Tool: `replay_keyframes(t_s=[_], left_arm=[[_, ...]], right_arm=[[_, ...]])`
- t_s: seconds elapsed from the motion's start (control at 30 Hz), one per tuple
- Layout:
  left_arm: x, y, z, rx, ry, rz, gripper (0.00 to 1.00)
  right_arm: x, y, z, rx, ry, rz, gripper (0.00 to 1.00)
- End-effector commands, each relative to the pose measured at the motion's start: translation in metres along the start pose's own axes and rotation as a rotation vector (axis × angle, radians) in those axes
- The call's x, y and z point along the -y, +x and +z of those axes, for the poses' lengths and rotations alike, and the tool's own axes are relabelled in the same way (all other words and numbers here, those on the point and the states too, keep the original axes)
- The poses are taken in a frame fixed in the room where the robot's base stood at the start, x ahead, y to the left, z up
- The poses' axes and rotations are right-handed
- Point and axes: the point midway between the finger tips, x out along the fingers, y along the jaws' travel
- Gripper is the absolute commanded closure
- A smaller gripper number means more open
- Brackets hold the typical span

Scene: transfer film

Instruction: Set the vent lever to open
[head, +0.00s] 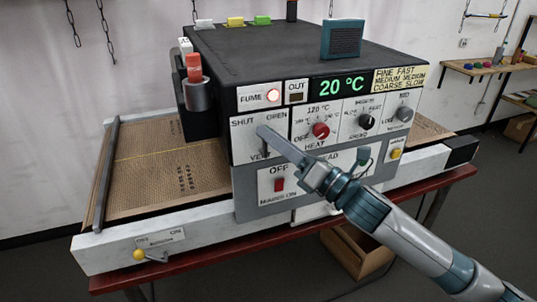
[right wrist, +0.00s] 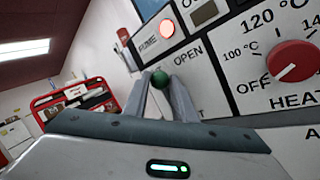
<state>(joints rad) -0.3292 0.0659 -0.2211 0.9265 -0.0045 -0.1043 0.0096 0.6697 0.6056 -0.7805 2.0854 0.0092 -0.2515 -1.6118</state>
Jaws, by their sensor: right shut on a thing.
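The vent panel (head: 242,143) is a white plate on the machine's front, marked SHUT at left, OPEN at right and VENT below. My right gripper (head: 268,135) reaches in from the lower right and covers most of the lever in the head view. In the right wrist view the lever's green round knob (right wrist: 160,78) sits between the two fingertips, which are shut on it. The knob is close to the OPEN label, just left of and below it. The lever's exact angle is hard to tell behind the fingers. My left gripper is not in view.
Right of the vent panel is the red heat knob (head: 321,130), with a black knob (head: 366,121) beyond it. The fume lamp (head: 273,96) glows above. A perforated conveyor belt (head: 150,175) runs through the machine.

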Motion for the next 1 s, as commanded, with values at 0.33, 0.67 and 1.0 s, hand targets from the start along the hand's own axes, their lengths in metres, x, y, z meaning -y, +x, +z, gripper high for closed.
replay_keyframes(t_s=[0.33,0.67,1.0], left_arm=[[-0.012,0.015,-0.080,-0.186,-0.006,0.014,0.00],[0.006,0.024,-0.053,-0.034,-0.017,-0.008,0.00],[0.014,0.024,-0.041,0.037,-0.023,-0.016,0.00]], right_arm=[[0.013,-0.010,0.001,0.135,0.212,0.025,1.00],[0.024,-0.017,0.004,0.259,0.401,0.045,1.00],[0.030,-0.021,0.006,0.325,0.499,0.055,1.00]])
